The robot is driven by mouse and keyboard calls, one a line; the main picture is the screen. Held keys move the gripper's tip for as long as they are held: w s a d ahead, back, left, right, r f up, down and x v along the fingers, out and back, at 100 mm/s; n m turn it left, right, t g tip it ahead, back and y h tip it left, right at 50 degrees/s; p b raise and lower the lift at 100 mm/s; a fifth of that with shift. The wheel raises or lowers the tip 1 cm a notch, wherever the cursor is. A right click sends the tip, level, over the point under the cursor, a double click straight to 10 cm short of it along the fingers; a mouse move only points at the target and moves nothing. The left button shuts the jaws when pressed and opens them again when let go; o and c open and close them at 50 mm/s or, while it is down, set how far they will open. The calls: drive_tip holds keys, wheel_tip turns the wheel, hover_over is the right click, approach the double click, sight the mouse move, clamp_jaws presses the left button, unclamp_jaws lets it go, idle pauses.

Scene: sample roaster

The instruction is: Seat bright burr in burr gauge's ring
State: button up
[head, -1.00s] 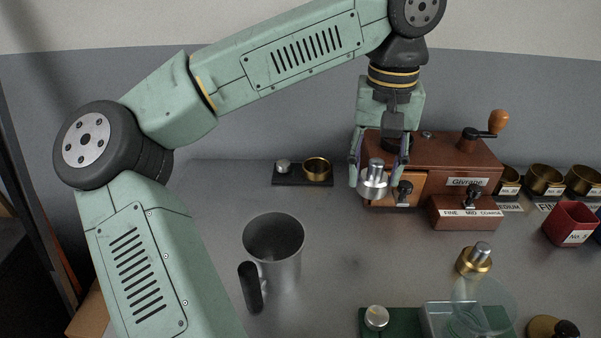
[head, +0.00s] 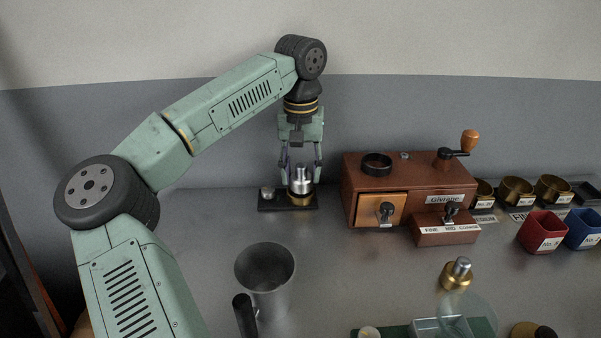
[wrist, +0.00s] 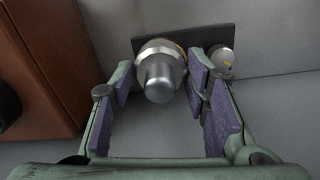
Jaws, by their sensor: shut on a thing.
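The bright burr (head: 301,174), a silver piece with a narrower stem on top, is between the fingers of my gripper (head: 301,180), which is shut on it. In the wrist view the burr (wrist: 160,80) stands stem toward the camera between the purple finger pads. The burr gauge is a black plate (head: 266,205) against the back wall, with a brass ring (head: 300,199) and a small silver knob (head: 267,193). The burr is upright over the ring; a sliver of brass shows behind it in the wrist view. I cannot tell how deep it sits in the ring.
A second silver-topped brass piece (head: 457,274) stands at right front. Brass cups and red and blue bins line the right side.

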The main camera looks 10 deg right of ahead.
sight(301, 180)
drive_tip(key=shift+w+d, duration=0.1)
drive_tip(key=shift+w, duration=0.45)
drive_tip(key=shift+w+f+p, duration=0.25)
drive_tip(key=shift+p, duration=0.05)
drive_tip(key=shift+f+p, duration=0.35)
drive_tip(key=shift+f, duration=1.2)
drive_tip(key=shift+f, duration=0.1)
drive_tip(key=shift+f, duration=0.15)
drive_tip(key=o, duration=1.4)
wheel_tip(301, 180, up, 12)
drive_tip(key=shift+r+b, duration=0.25)
drive_tip(key=shift+b, duration=0.3)
